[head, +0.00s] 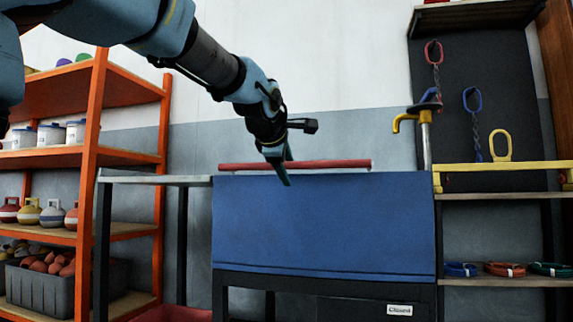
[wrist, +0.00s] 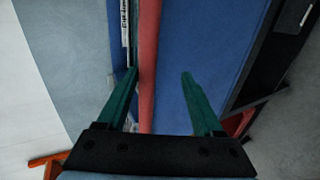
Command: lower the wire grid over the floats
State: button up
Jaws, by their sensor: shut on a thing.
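A long red bar (head: 340,164) lies level along the top of a blue-fronted bin or bench (head: 325,225). My gripper (head: 284,172) points down onto the bar, left of its middle, with one finger showing in front of the blue front. In the wrist view my gripper (wrist: 160,76) has the red bar (wrist: 148,60) between its green fingers. The left finger lies close against it and a gap shows on the right, over the blue front (wrist: 205,40). No wire mesh can be made out. What lies behind the blue front is hidden.
An orange shelf (head: 90,150) with pots, floats and a grey crate (head: 42,288) stands at left. A grey side table (head: 155,180) adjoins the bin. At right are a yellow-spouted post (head: 425,140), a yellow rail (head: 505,176) and hanging chains. A "Closed" sign (head: 399,310) is below.

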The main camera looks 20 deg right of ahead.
dwell(0.4)
jog(key=shift+s+a+r, duration=0.2)
jog(key=shift+a+r, duration=0.05)
jog(key=p+v, duration=0.3)
jog(key=v, duration=0.7)
jog(key=shift+f, duration=0.1)
